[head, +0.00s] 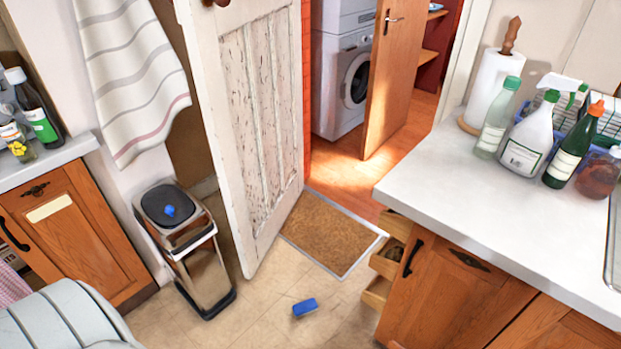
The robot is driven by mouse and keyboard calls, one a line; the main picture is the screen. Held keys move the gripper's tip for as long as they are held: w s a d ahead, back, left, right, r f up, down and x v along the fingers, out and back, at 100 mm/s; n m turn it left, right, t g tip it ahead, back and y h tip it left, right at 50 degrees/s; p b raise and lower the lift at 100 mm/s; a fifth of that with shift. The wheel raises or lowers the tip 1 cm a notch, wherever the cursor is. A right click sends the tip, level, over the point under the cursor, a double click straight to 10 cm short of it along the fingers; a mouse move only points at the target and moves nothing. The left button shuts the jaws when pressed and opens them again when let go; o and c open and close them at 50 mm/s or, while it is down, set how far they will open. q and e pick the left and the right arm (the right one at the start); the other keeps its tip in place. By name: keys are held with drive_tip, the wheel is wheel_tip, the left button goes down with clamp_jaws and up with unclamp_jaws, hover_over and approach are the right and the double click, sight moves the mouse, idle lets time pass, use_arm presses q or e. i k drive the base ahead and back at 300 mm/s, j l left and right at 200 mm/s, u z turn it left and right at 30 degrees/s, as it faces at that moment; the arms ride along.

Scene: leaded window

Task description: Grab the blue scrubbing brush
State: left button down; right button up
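A small blue block-shaped object (305,307) lies on the tiled floor at the lower middle, in front of the doormat. It looks like the scrubbing brush, but bristles cannot be made out. A smaller blue item (169,211) shows on the dark lid of the metal pedal bin (203,275); I cannot tell what it is. Neither of my grippers is in view.
A worn white door (262,120) stands open beside the bin. A brown doormat (331,232) lies at the doorway. Open drawers (385,262) jut out under the right counter (470,195), which holds several bottles and a paper towel roll (493,84). Floor around the blue block is clear.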

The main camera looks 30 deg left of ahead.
sight(303, 308)
drive_tip(key=u, duration=1.05)
